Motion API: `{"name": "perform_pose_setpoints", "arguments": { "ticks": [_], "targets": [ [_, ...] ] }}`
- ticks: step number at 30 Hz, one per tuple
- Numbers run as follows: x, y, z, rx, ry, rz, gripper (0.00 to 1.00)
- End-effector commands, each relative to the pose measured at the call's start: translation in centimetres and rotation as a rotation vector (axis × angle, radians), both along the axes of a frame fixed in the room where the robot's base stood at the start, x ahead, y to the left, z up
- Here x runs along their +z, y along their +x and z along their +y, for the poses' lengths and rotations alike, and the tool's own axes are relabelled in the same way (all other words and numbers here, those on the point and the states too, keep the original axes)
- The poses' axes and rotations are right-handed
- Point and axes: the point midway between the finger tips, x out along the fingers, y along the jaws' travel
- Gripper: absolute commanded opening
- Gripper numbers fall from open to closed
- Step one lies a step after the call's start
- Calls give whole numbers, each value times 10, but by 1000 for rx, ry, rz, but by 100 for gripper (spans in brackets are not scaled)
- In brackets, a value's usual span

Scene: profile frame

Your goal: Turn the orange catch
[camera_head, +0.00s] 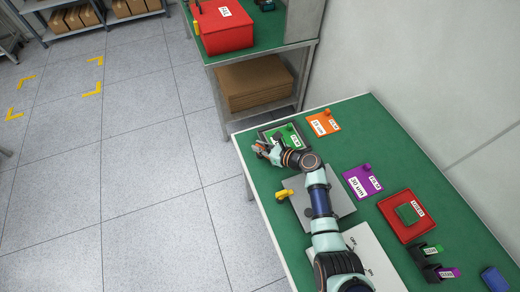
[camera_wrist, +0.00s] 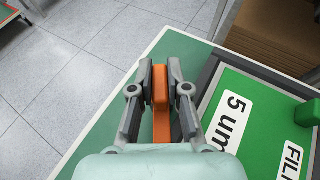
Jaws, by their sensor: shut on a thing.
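The orange catch (camera_wrist: 162,125) stands upright between the two fingers of my gripper (camera_wrist: 160,88) in the wrist view. The fingers are shut on it from both sides. It is just left of a dark frame (camera_wrist: 209,84) that holds a green plate (camera_wrist: 262,100) marked "5 um". The catch is hidden or too small to make out there.
An orange plate (camera_head: 322,123) and a purple plate (camera_head: 361,182) lie to the right. A grey plate with a yellow handle (camera_head: 283,195) lies under my arm. A red tray (camera_head: 391,205), black holders (camera_head: 424,251) and a blue object (camera_head: 495,279) lie further right.

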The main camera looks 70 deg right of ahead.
Motion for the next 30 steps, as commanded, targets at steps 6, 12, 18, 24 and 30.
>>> {"name": "perform_pose_setpoints", "arguments": {
  "ticks": [6, 12, 18, 24, 30],
  "targets": [
    [-3, 0, -3, 202, -2, -2, 0],
    [-5, 0, -3, 393, -3, -2, 0],
    [-9, 1, -2, 584, -3, -1, 0],
    [-13, 1, -2, 758, -5, 0, 0],
    [-11, 1, -1, 880, -3, 1, 0]
  ]
}}
